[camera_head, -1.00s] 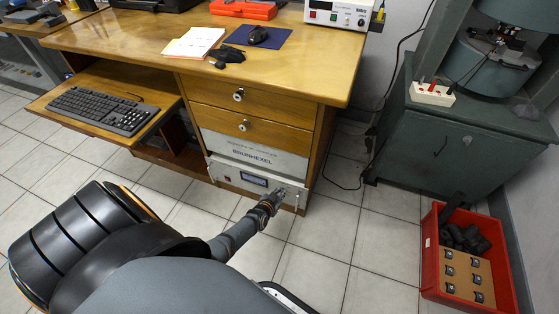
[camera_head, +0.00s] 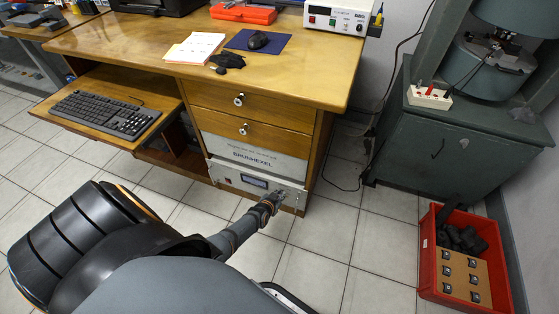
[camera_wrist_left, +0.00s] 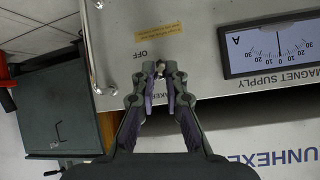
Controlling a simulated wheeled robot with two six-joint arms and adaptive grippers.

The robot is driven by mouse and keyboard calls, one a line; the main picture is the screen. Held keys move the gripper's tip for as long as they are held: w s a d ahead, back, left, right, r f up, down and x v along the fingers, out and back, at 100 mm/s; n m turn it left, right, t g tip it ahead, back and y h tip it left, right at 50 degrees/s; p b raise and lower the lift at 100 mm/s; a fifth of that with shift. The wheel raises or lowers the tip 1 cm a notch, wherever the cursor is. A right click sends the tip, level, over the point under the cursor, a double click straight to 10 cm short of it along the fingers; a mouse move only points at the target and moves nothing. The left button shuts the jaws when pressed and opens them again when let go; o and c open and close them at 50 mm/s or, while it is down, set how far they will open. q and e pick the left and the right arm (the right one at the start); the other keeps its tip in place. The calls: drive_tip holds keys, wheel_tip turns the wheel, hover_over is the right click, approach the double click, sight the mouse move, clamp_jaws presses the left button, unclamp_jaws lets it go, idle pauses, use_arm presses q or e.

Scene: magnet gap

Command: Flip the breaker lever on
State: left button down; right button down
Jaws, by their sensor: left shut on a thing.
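The magnet supply panel (camera_head: 232,177) is a light grey front with a small display, low in the desk under the drawers. My left gripper (camera_head: 276,197) is at the right part of this panel. In the left wrist view my left gripper (camera_wrist_left: 161,76) is shut on the breaker lever (camera_wrist_left: 160,72), of which only a small bit shows between the fingertips. An OFF label (camera_wrist_left: 140,54) is beside the fingertips. The fingers hide most of the breaker and part of its lettering. The lever's exact position cannot be told. My right gripper is not in view.
A metal handle (camera_wrist_left: 94,50) sticks out at the panel's edge, close to the fingers. The wooden desk (camera_head: 300,75) stands over the panel. A red crate (camera_head: 427,270) with dark parts stands on the floor at right. Tiled floor between them is clear.

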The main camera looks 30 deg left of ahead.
use_arm(q)
drive_tip(key=shift+s, duration=0.1)
drive_tip(key=c, duration=1.4)
unclamp_jaws()
drive_tip(key=s+d, duration=0.2)
drive_tip(key=s, duration=1)
drive_tip(key=shift+s+r, duration=0.3)
drive_tip(key=shift+s, duration=0.05)
